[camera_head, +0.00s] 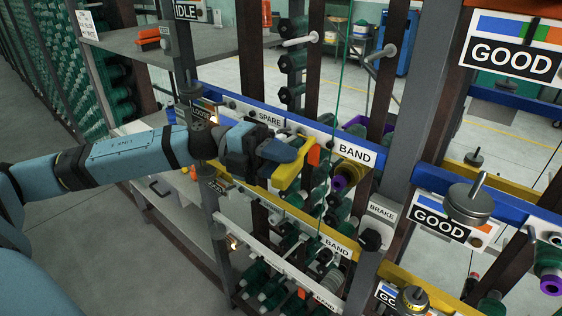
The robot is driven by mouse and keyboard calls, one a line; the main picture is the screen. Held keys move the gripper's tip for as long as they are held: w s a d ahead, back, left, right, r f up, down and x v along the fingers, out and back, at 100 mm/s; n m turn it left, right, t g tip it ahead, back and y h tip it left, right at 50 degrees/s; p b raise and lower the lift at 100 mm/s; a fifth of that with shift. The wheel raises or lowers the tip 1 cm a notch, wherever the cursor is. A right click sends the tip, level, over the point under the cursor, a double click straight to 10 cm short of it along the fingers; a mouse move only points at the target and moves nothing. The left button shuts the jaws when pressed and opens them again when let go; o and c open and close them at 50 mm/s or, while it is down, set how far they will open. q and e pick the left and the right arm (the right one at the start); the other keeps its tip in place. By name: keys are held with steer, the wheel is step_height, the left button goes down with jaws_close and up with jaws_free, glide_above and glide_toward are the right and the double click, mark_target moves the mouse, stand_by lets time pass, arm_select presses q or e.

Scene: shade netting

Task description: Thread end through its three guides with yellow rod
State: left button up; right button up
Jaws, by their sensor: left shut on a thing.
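My left gripper (285,153) reaches in from the left to the middle of the rack, in front of the blue rail. It is shut on a yellow piece (289,177), which I take to be the yellow rod; its far part is hard to make out against the yellow rail. A thin green thread (342,75) runs down from the top, past the upper BAND label, towards the lower rails. Its loose end and the three guides cannot be picked out clearly. My right gripper is not in view.
Labelled blue (225,98), yellow (264,193) and white (258,243) rails cross the rack, with green spools behind and below. A BRAKE plate (381,209) and a grey weight (470,204) stand to the right. A grey shelf (130,42) is at upper left. Open floor lies at lower left.

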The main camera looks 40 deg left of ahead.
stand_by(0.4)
arm_select(q)
steer(key=shift+s+f+b, duration=0.2)
steer(key=shift+s+b, duration=0.2)
steer(key=shift+b, duration=0.05)
steer(key=s+b, duration=0.2)
steer(key=s, duration=0.1)
steer(key=shift+s+a+r+b, duration=0.1)
steer(key=shift+a+r+b, duration=0.1)
steer(key=shift+b, duration=0.2)
